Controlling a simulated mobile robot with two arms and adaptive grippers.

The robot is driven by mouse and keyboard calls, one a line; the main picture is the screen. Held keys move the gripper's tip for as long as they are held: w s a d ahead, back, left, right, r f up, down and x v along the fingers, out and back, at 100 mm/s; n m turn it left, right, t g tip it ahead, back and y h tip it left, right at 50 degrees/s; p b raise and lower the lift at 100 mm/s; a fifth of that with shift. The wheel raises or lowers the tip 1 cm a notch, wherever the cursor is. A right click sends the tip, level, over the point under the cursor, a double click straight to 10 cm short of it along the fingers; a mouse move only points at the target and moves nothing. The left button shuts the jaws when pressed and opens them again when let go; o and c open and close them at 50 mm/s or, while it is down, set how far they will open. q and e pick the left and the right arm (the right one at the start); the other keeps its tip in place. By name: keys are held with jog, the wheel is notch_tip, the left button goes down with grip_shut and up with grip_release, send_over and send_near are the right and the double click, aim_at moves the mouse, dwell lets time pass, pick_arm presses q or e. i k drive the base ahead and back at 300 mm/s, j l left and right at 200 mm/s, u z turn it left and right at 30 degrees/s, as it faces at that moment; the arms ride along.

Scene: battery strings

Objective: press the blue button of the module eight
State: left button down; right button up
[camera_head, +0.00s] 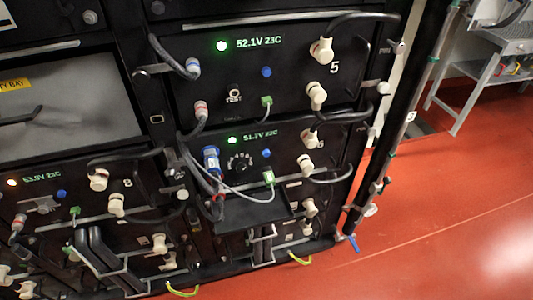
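Module eight (93,213) is a black panel at the lower left of the rack, with a white figure 8 (127,183) at its right side. Its blue button (61,194) is small and round, right of a lit orange-red lamp (11,182) and just below a green voltage and temperature readout (42,177). A grey lever-like part (42,207) is below and left of the button. A green plug (74,212) is below it, and cream connectors (98,180) are to its right. Nothing covers the button. Neither of my grippers is clearly visible.
Modules five (280,70) and six (295,140) have their own blue buttons (266,72) and green lamps. Cables loop out from the panels. A closed grey bay door (70,100) is above module eight. The red floor (450,210) is clear at right, with a metal cart (495,65) beyond.

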aim_at(61, 193)
jog(key=u, duration=1.6)
jog(key=k+j, duration=0.05)
